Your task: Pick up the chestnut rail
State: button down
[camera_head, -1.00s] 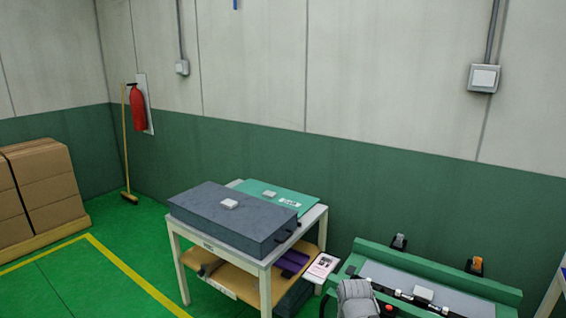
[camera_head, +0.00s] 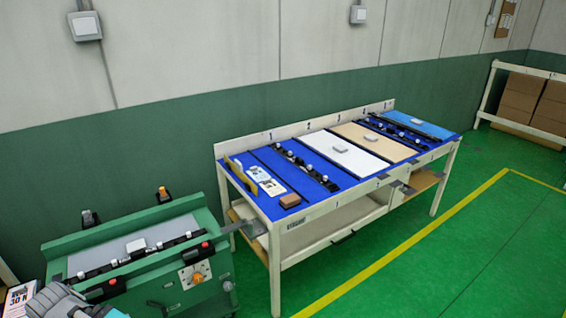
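I cannot pick out a long chestnut-coloured rail for certain. A small brown block (camera_head: 290,201) lies at the near left end of the blue-topped table. Dark strips with pale knobs lie on that table, one toward the left (camera_head: 304,166) and one toward the far right (camera_head: 402,131). Another dark strip (camera_head: 140,262) lies along the green fixture; its colour reads as black. Part of my grey arm shows in the lower left corner, over the near left side of the fixture. My gripper's fingers are not visible.
The blue-topped table (camera_head: 252,201) has numbered bays, a white panel (camera_head: 345,154) and a tan panel (camera_head: 374,142). The green fixture (camera_head: 205,212) stands left of it, with an orange knob in front. Green floor (camera_head: 470,240) is clear at right. Boxes (camera_head: 528,99) stand far right.

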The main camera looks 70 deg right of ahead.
aim_at(323, 182)
jog(key=z, duration=1.8)
jog(key=i, duration=1)
jog(key=u, duration=0.05)
